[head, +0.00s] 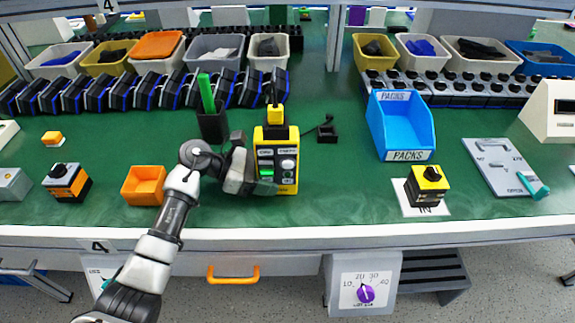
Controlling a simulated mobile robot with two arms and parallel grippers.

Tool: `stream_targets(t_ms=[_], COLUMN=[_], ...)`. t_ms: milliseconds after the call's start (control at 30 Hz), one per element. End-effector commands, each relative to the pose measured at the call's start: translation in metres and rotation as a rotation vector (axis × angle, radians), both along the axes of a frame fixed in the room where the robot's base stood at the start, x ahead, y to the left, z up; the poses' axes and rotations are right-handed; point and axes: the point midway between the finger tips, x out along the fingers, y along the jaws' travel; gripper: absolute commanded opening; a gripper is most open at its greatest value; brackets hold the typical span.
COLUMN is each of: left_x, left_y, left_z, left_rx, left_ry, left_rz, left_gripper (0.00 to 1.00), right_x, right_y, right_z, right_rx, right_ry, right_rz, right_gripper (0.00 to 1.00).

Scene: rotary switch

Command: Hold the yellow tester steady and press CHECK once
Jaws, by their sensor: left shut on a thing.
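The yellow tester (292,148) stands upright on the green bench top, right of my left arm. The labels are too small to read, so I cannot tell which button is CHECK. My left gripper (250,172) is at the tester's left side and shut on it, covering part of its left edge. A black and yellow plug-like piece (275,115) stands at the tester's top. My right gripper is not in view.
A black cup (212,124) with a green stick is close behind my left gripper. An orange bin (145,187) is to the left. A blue PACKS bin (404,128) and a black-yellow switch block (428,184) are to the right. Bench between tester and block is clear.

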Motion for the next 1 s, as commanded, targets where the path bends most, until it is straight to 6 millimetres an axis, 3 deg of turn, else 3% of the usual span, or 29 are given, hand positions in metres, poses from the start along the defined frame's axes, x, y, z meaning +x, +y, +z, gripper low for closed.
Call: stream_targets(t_ms=[167, 667, 1000], left_x=[0.0, 0.0, -0.0001], left_y=[0.0002, 0.0002, 0.0002], left_z=[-0.0002, -0.0005, -0.0006], left_rx=[0.0, 0.001, 0.001], left_ry=[0.0, 0.001, 0.001], left_rz=[0.0, 0.0, 0.0], left_gripper=[0.26, 0.26, 0.26], right_x=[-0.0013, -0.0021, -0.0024], right_y=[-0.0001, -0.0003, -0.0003], right_z=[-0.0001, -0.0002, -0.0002], right_rx=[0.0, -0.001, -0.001], right_ry=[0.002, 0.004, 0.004], right_rz=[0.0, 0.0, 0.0], right_gripper=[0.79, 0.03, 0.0])
